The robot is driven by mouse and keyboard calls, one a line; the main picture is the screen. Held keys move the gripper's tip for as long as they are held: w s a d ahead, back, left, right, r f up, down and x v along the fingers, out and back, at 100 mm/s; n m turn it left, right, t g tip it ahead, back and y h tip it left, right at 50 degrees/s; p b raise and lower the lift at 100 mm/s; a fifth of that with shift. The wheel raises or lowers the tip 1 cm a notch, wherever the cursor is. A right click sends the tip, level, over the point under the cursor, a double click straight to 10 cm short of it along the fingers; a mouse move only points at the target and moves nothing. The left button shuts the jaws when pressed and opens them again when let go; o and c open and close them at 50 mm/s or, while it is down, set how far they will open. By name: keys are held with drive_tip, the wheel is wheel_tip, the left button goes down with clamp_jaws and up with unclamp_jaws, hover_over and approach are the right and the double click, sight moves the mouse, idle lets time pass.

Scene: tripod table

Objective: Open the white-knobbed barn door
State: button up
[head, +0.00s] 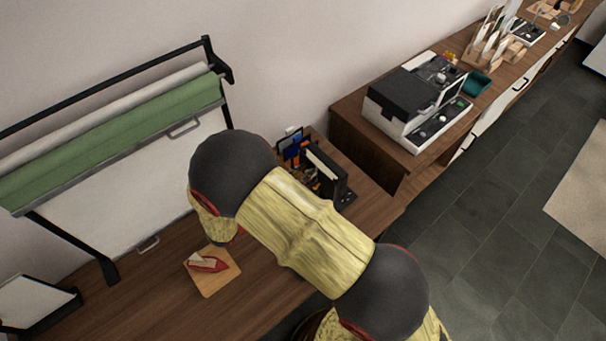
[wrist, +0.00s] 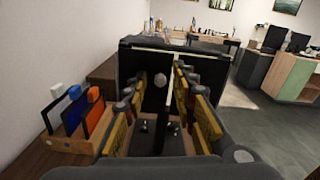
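In the wrist view a dark box-like piece (wrist: 205,66) stands straight ahead, with a pale rail along its top edge and a pale upright strip on its front. A round whitish knob (wrist: 159,79) shows on its dark front panel, left of the strip. My gripper (wrist: 160,92) is open, its yellow-padded fingers on either side of the knob in the picture. I cannot tell whether any finger touches it. In the head view the dark box (head: 327,172) is partly hidden behind my arm, which also hides my gripper.
A wooden rack with blue and orange panels (wrist: 75,118) stands close on the left. A wooden board (head: 213,279) with a red item lies on the brown table (head: 165,262). A green-and-white roll stand (head: 120,125) is at the back left. A white-and-black machine (head: 415,105) stands right.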

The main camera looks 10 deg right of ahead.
drive_tip(key=c, duration=0.6)
clamp_jaws()
